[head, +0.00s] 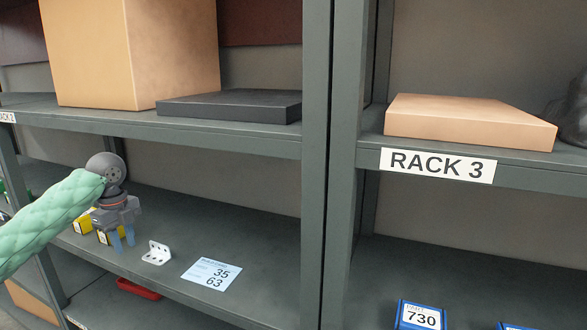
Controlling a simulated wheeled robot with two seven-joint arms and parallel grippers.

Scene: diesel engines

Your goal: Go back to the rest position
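My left arm, in a green quilted sleeve, reaches in from the left in the head view. My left gripper (122,238) points down over the lower shelf of the left rack bay. Its two bluish fingers stand a little apart with nothing visible between them. A white angle bracket with holes (157,253) lies on that shelf just right of the fingers, apart from them. A light blue card (211,273) reading 35 and 63 lies further right. My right gripper is not in view.
Yellow boxes (110,237) sit behind my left gripper, partly hidden. The upper shelf edge (170,128) runs above it, with a large carton (130,50) and a dark flat box (230,105). A grey post (325,180) stands right. Blue boxes (421,315) are lower right.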

